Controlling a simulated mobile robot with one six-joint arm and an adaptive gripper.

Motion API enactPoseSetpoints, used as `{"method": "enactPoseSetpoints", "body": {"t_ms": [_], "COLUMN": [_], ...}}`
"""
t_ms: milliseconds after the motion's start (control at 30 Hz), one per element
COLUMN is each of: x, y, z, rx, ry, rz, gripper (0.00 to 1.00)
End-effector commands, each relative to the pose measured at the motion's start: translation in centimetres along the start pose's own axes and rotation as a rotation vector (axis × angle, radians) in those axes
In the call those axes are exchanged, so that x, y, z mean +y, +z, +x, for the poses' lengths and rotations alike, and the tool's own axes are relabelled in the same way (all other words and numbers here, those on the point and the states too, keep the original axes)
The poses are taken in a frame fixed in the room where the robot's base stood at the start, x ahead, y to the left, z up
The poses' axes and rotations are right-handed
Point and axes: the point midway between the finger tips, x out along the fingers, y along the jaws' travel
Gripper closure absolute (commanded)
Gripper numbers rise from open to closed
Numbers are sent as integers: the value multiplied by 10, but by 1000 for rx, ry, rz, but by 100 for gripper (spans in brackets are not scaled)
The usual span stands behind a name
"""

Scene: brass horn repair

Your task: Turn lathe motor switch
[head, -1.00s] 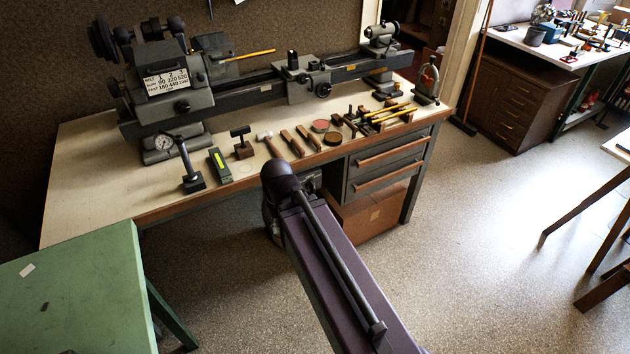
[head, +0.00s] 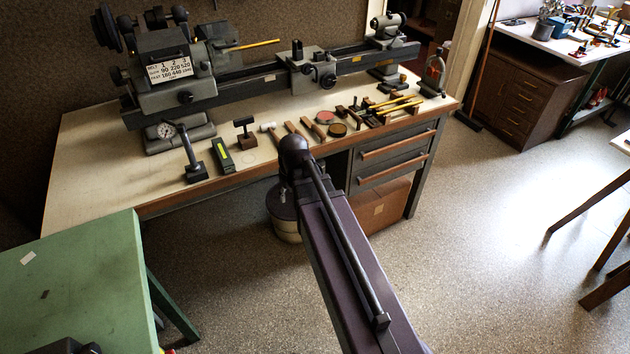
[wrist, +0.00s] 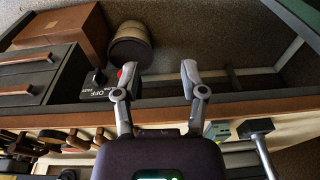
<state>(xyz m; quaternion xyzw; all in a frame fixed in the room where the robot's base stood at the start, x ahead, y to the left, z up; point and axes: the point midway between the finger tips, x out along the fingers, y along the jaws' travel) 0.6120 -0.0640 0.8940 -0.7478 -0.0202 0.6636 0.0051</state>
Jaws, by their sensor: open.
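The lathe (head: 172,75) stands on the bench in the head view, with a speed plate on its headstock. In the wrist view a dark switch box (wrist: 91,92) with white OFF and FAST lettering sits under the bench edge, left of my gripper (wrist: 158,70). It has a black knob (wrist: 97,78) and a red button (wrist: 120,74) partly behind the left finger. My gripper is open, with nothing between its fingers. I cannot tell whether the left finger touches the box. In the head view my arm hides the gripper and the switch box.
The bench (head: 95,150) holds a dial gauge stand (head: 187,152), hammers and files along its front. Below are drawers (head: 395,160), a brown box (head: 380,207) and a bucket (head: 287,225). A green table (head: 75,275) stands front left.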

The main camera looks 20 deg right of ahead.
Motion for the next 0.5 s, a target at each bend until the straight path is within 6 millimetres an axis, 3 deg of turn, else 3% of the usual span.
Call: {"method": "enactPoseSetpoints", "body": {"t_ms": [33, 200, 400, 500], "x": [18, 76, 141, 162], "y": [-21, -68, -107, -118], "z": [11, 28, 40, 42], "rx": [25, 120, 216, 247], "ry": [-2, -4, 11, 20], "rz": [2, -6, -14, -18], "gripper": [46, 46, 46, 46]}}
